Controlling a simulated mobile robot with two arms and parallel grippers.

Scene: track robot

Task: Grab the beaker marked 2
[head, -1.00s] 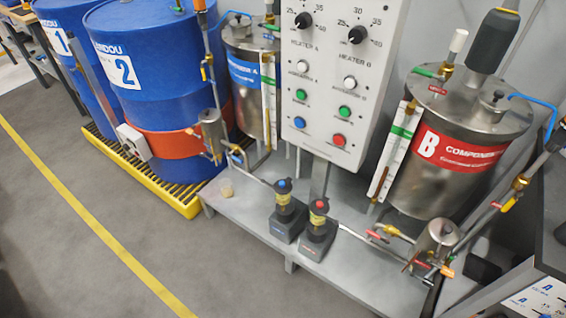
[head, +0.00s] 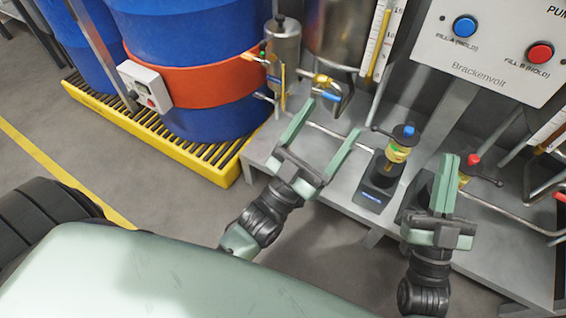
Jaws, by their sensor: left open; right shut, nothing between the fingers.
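I see no beaker with a readable 2 in the head view. A small pale cup stood on the bench's left end in the earlier head view; I cannot make it out now, and my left gripper covers part of that area. My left gripper (head: 334,116) is open over the left part of the grey bench (head: 335,195), with nothing visible between its fingers. My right gripper (head: 450,158) is shut and empty, in front of the red-topped unit (head: 473,160) and partly hiding it.
A blue-topped unit with a yellow label (head: 397,152) stands on the bench between my grippers. Pipes and valves run behind. A control panel (head: 490,60) hangs above right. Blue drums (head: 190,50) stand on a yellow grated pallet (head: 165,140) at left. The floor left is open.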

